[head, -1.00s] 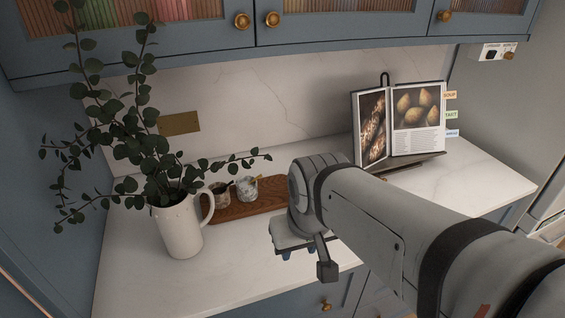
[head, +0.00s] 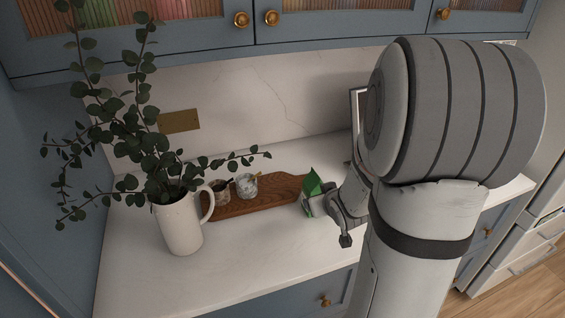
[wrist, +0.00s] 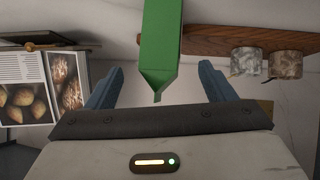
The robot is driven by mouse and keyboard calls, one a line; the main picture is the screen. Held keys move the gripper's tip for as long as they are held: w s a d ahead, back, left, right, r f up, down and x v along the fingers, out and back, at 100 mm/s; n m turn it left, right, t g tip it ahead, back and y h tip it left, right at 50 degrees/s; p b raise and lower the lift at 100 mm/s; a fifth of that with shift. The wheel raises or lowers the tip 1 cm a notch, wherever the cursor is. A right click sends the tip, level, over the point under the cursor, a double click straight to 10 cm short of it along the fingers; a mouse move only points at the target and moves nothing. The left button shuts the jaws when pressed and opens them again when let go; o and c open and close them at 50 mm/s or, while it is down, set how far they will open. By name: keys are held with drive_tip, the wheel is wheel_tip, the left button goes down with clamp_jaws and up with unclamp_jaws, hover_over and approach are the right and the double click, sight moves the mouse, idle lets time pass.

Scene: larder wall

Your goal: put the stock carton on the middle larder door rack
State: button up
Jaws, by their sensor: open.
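The stock carton is a green gable-topped box (head: 313,183) on the worktop, at the right end of a wooden board. In the wrist view the green carton (wrist: 162,45) lies between and beyond my two blue fingers. My gripper (wrist: 160,88) is open, with a clear gap on each side of the carton. In the head view my gripper (head: 318,204) is beside the carton and partly covers it; its fingers are hard to make out there. The larder door rack is not in view.
A white jug (head: 181,226) with leafy branches stands at the left. Two small marbled pots (head: 246,186) stand by the wooden board (head: 262,199). A cookbook (wrist: 40,88) on a stand is mostly hidden by my arm in the head view. The front worktop is clear.

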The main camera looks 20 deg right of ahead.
sight(314, 193)
drive_tip(key=f+t, duration=0.1)
drive_tip(key=d+f+t+y, duration=0.1)
drive_tip(key=w+f+t+y, duration=0.1)
drive_tip(key=shift+d, duration=0.25)
drive_tip(key=shift+p+x, duration=1.2)
drive_tip(key=shift+x, duration=2.7)
drive_tip(key=shift+a+r, duration=0.1)
drive_tip(key=shift+a, duration=0.1)
drive_tip(key=c, duration=1.4)
